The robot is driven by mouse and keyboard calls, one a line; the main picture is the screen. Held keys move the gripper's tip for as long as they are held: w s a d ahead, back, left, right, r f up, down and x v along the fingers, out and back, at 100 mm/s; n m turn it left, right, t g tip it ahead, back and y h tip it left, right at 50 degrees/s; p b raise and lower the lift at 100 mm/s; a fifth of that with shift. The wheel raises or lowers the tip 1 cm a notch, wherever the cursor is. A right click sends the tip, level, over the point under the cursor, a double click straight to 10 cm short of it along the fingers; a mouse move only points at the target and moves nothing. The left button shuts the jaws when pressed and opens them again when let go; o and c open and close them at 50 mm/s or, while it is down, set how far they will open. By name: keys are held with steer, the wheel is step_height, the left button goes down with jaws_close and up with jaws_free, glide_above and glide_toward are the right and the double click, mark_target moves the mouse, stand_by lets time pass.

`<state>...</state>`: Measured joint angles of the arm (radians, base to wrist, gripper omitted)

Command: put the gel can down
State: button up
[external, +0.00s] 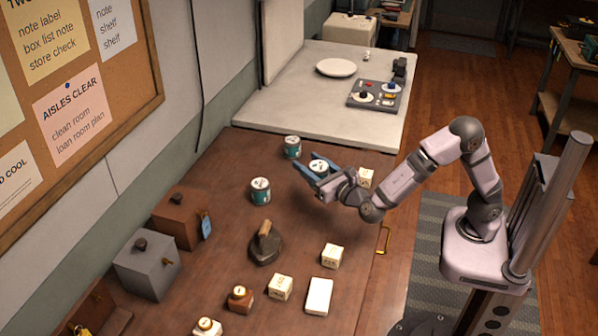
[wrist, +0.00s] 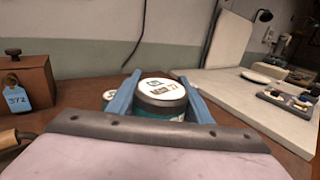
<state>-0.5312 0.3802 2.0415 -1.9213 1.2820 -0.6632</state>
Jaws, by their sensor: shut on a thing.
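A teal can with a dark rim and a white lid, taken as the gel can (external: 318,166), is between the blue fingers of my gripper (external: 317,170). In the wrist view the can (wrist: 162,95) stands upright between the two fingers (wrist: 163,100), its lid facing up with small printed marks that I cannot read surely. My gripper is shut on it, over the far part of the brown table. The fingers hide its lower part, and I cannot tell whether its base touches the table.
Two similar teal cans stand nearby, one behind (external: 292,147) and one to the left (external: 260,190). A small cream box (external: 365,178) is right of my gripper. A dark iron-like tool (external: 265,244) lies nearer. Beyond is a pale counter (external: 285,105) with a plate (external: 336,68).

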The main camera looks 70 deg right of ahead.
steer(key=w+a+n+t+y, duration=0.2)
steer(key=w+a+y, duration=0.1)
steer(key=a, duration=0.2)
steer(key=shift+d+f, duration=0.1)
steer(key=shift+f, duration=5.3)
steer(key=shift+f, duration=0.1)
steer(key=o, duration=1.1)
